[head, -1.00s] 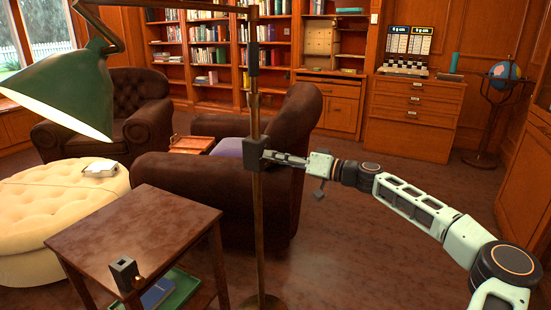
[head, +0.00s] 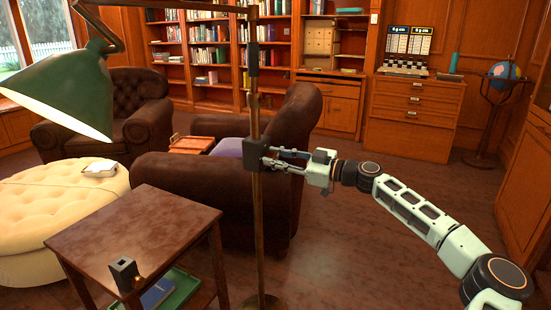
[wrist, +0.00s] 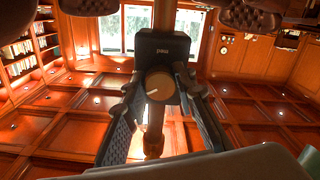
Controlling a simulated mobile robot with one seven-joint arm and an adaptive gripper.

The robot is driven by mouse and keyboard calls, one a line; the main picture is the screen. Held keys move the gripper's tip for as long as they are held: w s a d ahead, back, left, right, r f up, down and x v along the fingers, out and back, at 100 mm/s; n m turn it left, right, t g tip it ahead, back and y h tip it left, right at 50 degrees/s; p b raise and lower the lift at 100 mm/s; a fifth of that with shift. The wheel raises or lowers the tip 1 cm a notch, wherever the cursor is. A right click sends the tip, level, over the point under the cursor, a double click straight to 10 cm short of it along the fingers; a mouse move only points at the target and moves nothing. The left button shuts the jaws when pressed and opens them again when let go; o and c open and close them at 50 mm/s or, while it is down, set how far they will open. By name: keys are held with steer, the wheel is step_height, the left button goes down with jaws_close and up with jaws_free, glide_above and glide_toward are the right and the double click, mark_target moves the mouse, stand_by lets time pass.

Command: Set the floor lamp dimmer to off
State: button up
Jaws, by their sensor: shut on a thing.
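The floor lamp's brass pole (head: 259,215) stands upright in the head view, with a green shade (head: 68,90) at upper left. A dark dimmer box (head: 256,153) is fixed to the pole. In the wrist view the box (wrist: 166,44) carries a round brown knob (wrist: 164,82) with a short white mark pointing to the lower left. My gripper (head: 268,156) reaches the box from the right. Its two fingers lie on either side of the knob and are shut on it. The knob is hidden in the head view, and the box's lettering is too small to read.
A wooden side table (head: 130,232) with a small dark block (head: 124,272) stands at front left. A brown armchair (head: 292,150) is right behind the pole. A cream ottoman (head: 60,205) is at left. The floor (head: 370,245) right of the pole is clear.

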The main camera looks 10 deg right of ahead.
steer(key=n, duration=1.1)
steer(key=shift+n, duration=0.5)
steer(key=o, duration=1.2)
steer(key=shift+c, duration=0.2)
steer(key=shift+d, duration=0.1)
steer(key=v, duration=1.2)
